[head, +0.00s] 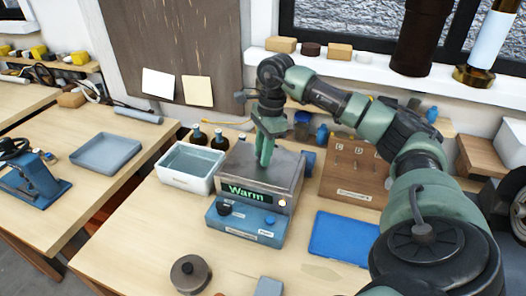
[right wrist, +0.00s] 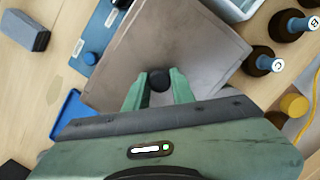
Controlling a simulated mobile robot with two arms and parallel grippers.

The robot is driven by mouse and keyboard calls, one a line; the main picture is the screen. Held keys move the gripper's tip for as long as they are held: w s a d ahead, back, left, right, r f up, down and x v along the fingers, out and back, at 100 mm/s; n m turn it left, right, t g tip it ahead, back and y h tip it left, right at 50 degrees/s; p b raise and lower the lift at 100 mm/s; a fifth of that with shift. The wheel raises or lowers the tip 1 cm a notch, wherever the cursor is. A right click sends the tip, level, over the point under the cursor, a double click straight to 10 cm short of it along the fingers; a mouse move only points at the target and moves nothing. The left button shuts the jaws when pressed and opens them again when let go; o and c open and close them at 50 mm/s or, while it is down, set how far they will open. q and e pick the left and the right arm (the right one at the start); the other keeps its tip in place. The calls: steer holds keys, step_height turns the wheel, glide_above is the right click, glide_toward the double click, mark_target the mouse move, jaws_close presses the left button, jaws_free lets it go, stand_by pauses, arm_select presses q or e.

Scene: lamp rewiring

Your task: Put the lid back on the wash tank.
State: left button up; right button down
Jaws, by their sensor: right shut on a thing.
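The wash tank (head: 243,195) is a grey metal box with a green "Warm" display, on the table behind a blue control panel (head: 241,223). Its lid (head: 285,166) is a flat, square grey plate covering the tank's top. In the right wrist view the lid (right wrist: 195,45) has a round black knob (right wrist: 160,80). My right gripper (head: 265,150) points down over the lid, and its green fingers (right wrist: 159,90) are shut on the knob. The lid looks level with the tank; I cannot tell whether it touches all round. My left gripper is not in view.
A white tub (head: 190,182) stands left of the tank, with dark bottles (head: 219,141) behind it. A blue tray (head: 340,238) and a wooden box (head: 353,172) are to the right. A round metal piece with a dark knob (head: 190,275) sits in front.

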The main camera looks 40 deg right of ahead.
steer(key=c, duration=1.1)
jaws_free()
step_height(320, 180, up, 8)
steer(key=d+b, duration=0.1)
steer(key=shift+s+f, duration=0.15)
